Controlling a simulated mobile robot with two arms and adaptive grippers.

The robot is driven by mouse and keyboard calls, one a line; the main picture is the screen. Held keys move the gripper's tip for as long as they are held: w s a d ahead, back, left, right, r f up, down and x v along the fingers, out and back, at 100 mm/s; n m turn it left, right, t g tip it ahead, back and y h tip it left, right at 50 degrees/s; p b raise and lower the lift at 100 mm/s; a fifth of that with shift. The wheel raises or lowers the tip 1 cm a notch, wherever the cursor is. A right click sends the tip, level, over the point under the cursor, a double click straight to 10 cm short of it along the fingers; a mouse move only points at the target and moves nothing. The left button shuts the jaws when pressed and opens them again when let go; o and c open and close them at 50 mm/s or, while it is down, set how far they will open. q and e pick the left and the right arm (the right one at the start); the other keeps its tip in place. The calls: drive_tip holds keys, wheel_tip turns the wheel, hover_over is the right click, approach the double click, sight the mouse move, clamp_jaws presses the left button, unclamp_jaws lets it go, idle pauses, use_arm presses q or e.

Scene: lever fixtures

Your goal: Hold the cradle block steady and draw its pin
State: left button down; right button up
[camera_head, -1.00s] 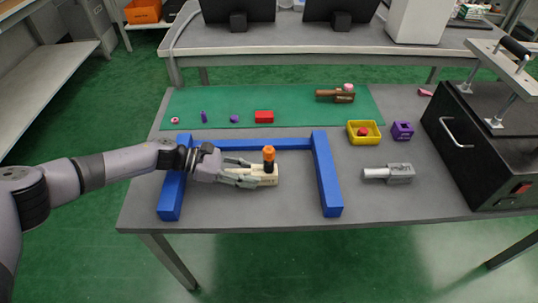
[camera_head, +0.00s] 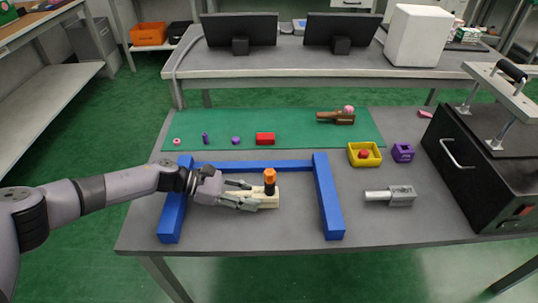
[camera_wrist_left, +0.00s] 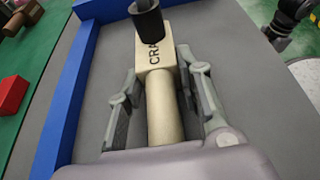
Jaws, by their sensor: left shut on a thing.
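The beige cradle block (camera_head: 268,200) lies on the grey table inside a blue frame. In the left wrist view the block (camera_wrist_left: 156,55) shows part of its lettering, "CRA", and a round beige handle (camera_wrist_left: 163,112) running toward my palm. The pin (camera_head: 270,181) stands upright in the block, with an orange top and a black lower part. Only its black part (camera_wrist_left: 147,24) shows in the wrist view. My left gripper (camera_head: 251,197) comes from the left and is shut on the block's handle, with a finger on each side. My right gripper is not in view.
The blue frame (camera_head: 328,198) borders the block on the left, back and right. To the right are a grey metal part (camera_head: 398,196), a yellow tray (camera_head: 377,158), a purple block (camera_head: 402,152) and a black press (camera_head: 483,165). Small parts lie on the green mat (camera_head: 300,125).

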use_arm(q)
drive_tip(key=c, duration=1.5)
unclamp_jaws()
drive_tip(key=o, duration=0.4)
drive_tip(key=shift+o, duration=0.2)
